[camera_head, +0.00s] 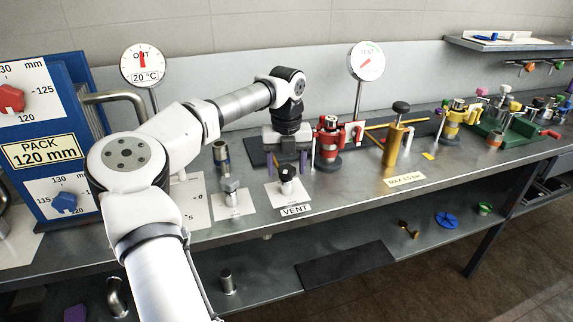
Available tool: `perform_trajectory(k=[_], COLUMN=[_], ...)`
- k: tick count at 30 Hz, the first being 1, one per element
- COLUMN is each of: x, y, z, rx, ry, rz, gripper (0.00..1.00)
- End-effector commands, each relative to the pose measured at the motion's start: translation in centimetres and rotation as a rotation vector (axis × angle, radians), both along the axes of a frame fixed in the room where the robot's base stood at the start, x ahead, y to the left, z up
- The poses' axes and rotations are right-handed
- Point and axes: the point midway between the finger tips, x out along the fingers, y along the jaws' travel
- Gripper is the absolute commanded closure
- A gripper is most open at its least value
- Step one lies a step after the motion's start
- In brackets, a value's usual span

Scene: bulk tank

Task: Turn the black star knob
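A small black-topped knob (287,173) stands upright on a short stem on the white plate labelled VENT. In the picture the knob shows between and slightly below the fingertips. It looks nearer to the camera than the fingers, and I see no contact. Another black knob (401,107), lobed in outline, tops a brass post further right, away from my gripper. The exact shape of the VENT knob is too small to tell.
A grey knob (231,185) stands on a plate left of VENT. A red valve (329,138) stands close to the right of my gripper. A round gauge (366,61) rises behind. The blue panel (45,140) is far left.

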Motion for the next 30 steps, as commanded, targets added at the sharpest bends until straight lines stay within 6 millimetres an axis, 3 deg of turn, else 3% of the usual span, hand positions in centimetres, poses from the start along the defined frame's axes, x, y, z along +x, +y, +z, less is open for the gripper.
perform_trajectory(k=[7, 11, 24, 30], x=[0.0, 0.1, 0.1, 0.0], y=[0.0, 0.0, 0.0, 0.0], z=[0.2, 1.4, 10.8, 13.3], rx=[0.0, 0.001, 0.0, 0.0], ry=[-0.001, -0.004, -0.003, -0.001], rz=[0.0, 0.0, 0.001, -0.001], gripper=[0.39, 0.39, 0.39, 0.39])
